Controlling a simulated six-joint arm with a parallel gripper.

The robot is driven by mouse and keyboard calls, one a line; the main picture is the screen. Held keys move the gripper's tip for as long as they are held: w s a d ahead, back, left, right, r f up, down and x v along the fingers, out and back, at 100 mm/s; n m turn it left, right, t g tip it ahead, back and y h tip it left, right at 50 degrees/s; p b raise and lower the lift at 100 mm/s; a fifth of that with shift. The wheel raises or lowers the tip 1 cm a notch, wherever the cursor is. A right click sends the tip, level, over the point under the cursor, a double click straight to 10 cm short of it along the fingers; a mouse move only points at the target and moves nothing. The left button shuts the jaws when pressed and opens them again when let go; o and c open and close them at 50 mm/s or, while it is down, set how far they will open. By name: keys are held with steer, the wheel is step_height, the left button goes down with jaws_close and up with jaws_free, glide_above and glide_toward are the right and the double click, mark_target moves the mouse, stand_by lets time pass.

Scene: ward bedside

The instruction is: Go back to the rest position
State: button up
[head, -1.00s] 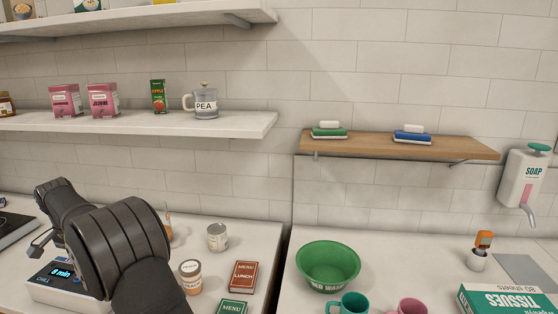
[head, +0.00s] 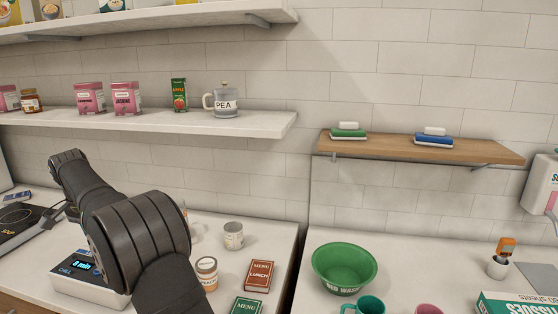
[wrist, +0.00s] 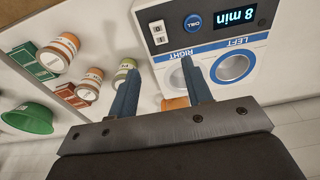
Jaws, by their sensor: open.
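My gripper (wrist: 160,66) is open, with its two dark blue-grey fingers apart and nothing between them in the wrist view. In the head view my dark arm reaches toward the left and covers part of this device (head: 85,288). The gripper itself is mostly hidden there behind the arm.
A green bowl (head: 344,268) is on the right counter. A white shelf (head: 150,124) and a wooden shelf (head: 420,150) hang above.

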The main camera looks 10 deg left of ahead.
steer(key=f, duration=0.3)
steer(key=w+f, duration=0.1)
steer(key=f, duration=0.7)
steer(key=shift+w+f, duration=0.15)
steer(key=t, duration=0.1)
steer(key=s+t, duration=0.1)
steer(key=shift+t, duration=0.4)
steer(key=s+r+n+g+y, duration=0.1)
steer(key=s+r+n, duration=0.1)
steer(key=r, duration=0.4)
steer(key=s+d+r+n+g, duration=0.1)
steer(key=s+r+n, duration=0.2)
steer(key=r, duration=0.4)
steer(key=shift+s+r+y, duration=0.2)
steer(key=shift+s+y, duration=0.15)
steer(key=shift+y, duration=0.05)
stand_by(2.2)
